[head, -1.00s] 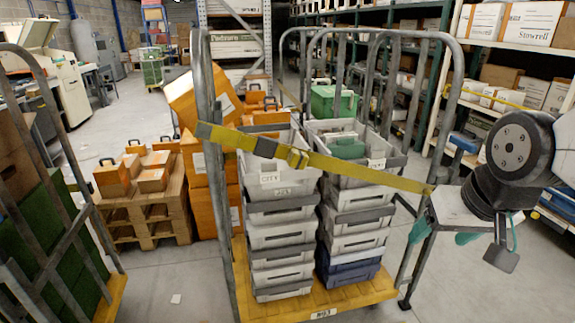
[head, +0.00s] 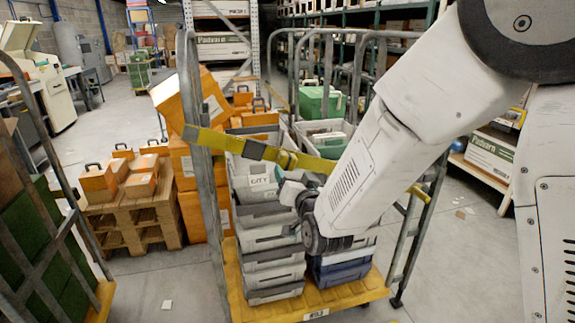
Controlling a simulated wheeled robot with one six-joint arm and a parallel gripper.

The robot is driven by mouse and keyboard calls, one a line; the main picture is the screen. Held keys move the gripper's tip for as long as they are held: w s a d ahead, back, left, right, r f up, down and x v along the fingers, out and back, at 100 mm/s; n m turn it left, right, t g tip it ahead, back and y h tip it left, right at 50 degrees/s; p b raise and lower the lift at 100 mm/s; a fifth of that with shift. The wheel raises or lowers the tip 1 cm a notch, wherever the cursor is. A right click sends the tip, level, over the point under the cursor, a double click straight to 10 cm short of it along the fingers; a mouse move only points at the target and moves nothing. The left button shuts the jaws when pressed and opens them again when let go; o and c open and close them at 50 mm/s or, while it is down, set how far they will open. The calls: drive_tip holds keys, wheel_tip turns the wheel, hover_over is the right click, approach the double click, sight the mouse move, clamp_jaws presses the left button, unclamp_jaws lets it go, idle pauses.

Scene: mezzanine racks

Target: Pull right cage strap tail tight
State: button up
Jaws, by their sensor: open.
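A yellow strap (head: 215,138) runs across the open front of the cage trolley (head: 188,75), from its left post to its right post (head: 434,170). A grey pad and a yellow buckle (head: 287,160) sit on it left of centre. I cannot make out a separate loose tail. My gripper (head: 288,192) is in front of the grey crates, just below the buckle, and looks clear of the strap. It is open, its fingers small and partly lost against the crates. My arm hides part of the strap's right half and much of the right crate stack.
Stacked grey crates (head: 272,237) stand on the trolley's yellow base (head: 237,297), with a green case (head: 318,103) behind. A pallet (head: 150,222) with orange cases is at left. Another cage trolley (head: 66,185) stands at the far left.

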sight(288, 165)
drive_tip(key=x, duration=0.6)
drive_tip(key=shift+w, duration=0.4)
